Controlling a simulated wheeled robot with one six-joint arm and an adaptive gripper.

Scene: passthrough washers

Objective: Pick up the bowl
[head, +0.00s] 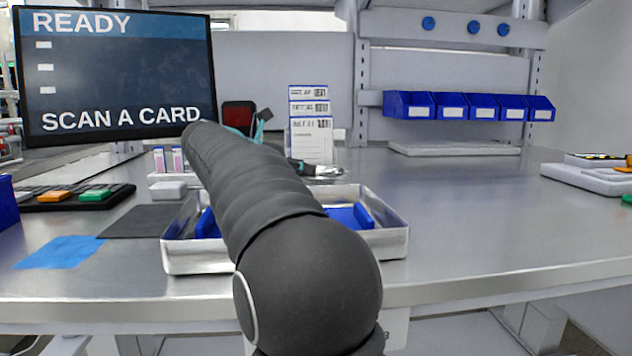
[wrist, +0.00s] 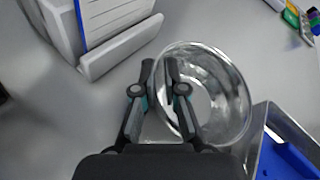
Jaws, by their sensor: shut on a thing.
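The bowl (wrist: 232,92) is round, shiny and see-through or polished, and shows right of centre in the wrist view. My gripper (wrist: 159,68) is shut on its near-left rim, with one finger outside and one inside. In the head view the bowl (head: 326,172) shows only in part at the back of the bench, beyond the metal tray, with my arm hiding the rest. Whether it touches the bench is hard to tell.
A metal tray (head: 388,243) with blue items stands in front, under my arm. A card holder (wrist: 120,47) stands close left of the bowl in the wrist view. A screen (head: 115,75) stands at left.

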